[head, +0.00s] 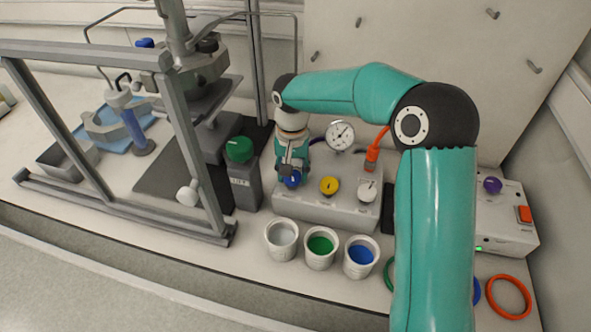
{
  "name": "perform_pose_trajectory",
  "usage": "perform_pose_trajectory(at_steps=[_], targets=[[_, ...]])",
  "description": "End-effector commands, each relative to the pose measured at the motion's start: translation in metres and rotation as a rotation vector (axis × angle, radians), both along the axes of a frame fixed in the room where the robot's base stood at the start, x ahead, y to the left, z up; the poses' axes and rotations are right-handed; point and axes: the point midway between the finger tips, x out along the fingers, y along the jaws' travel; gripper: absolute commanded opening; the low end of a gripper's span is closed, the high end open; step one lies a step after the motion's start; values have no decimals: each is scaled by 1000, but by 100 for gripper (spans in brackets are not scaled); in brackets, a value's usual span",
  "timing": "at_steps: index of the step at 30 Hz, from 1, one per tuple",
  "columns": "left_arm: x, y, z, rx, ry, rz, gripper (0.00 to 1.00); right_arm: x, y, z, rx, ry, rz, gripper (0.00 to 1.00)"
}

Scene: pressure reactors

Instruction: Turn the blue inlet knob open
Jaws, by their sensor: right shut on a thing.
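The blue inlet knob (293,181) is on the left of the front of a light grey control box. My right gripper (291,170) reaches down from above and is shut on the blue knob. Its fingers hide part of the knob, and I cannot tell how far the knob is turned. A yellow knob (329,186) and a white knob (367,190) sit to its right on the control box (325,211). My left gripper is not in view.
A gauge (340,134) and an orange fitting (372,158) stand on the box. A green-capped dark bottle (245,185) is close on the left. White cups (282,241) stand in front. A grey metal frame (181,130) stands at left; an orange ring (509,296) lies at right.

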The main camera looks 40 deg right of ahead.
Motion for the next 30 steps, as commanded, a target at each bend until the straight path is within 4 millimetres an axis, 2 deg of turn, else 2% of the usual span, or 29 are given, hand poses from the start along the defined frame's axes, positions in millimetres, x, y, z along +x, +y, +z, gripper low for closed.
perform_pose_trajectory(at_steps=[30], targets=[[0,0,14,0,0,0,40,-2,3,-1,8,8,957,10]])
